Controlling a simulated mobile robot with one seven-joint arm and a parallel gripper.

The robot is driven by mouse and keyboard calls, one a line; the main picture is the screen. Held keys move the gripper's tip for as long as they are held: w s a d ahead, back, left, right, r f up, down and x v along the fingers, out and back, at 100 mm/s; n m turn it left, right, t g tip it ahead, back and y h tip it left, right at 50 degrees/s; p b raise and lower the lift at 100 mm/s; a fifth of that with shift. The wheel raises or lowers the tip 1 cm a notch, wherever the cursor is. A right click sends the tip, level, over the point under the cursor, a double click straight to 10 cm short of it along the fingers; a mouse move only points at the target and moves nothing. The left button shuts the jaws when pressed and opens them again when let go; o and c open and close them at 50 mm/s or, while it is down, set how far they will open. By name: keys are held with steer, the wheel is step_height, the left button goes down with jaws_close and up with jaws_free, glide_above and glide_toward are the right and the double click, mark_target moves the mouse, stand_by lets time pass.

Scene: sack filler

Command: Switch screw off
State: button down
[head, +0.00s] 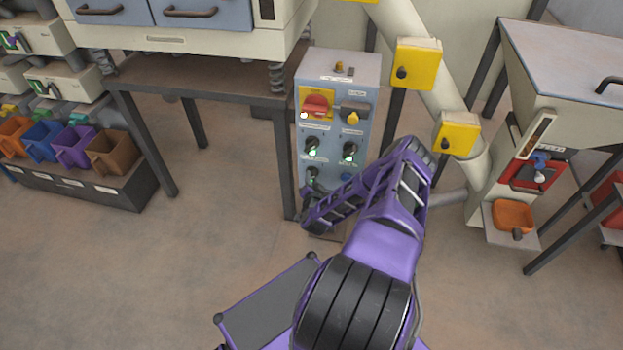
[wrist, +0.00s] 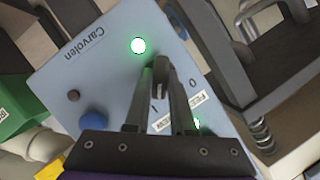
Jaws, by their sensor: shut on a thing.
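The screw switch is a dark rotary knob (wrist: 161,69) on the blue-grey control panel (wrist: 110,75), seen in the wrist view. A green lamp (wrist: 138,46) near the knob is lit. My gripper (wrist: 161,85) has its two fingers closed on the knob from both sides. In the head view my gripper (head: 309,197) is at the lower left of the control panel (head: 366,88), and the arm hides part of the panel. Which mark the knob points to is unclear.
A blue button (wrist: 93,124) is on the same panel. Above are a red switch (head: 316,105) on a yellow plate, a yellow knob (head: 352,117) and more lit knobs. A table leg (head: 284,165) stands close left; a hopper (head: 570,75) is at right. The floor in front is clear.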

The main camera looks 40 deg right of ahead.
steer(key=shift+w+a+n+g+h, duration=0.15)
steer(key=shift+n+g+h, duration=0.75)
steer(key=shift+n, duration=0.9)
steer(key=shift+w+a+n+g+h, duration=0.15)
steer(key=shift+n+g+h, duration=0.7)
steer(key=shift+n, duration=0.95)
steer(key=shift+w+n+g+h, duration=0.15)
steer(key=shift+n+g+h, duration=0.7)
steer(key=shift+n, duration=0.95)
steer(key=shift+g, duration=0.3)
steer(key=c, duration=0.8)
jaws_free()
steer(key=shift+o, duration=0.2)
steer(key=shift+s+a, duration=0.1)
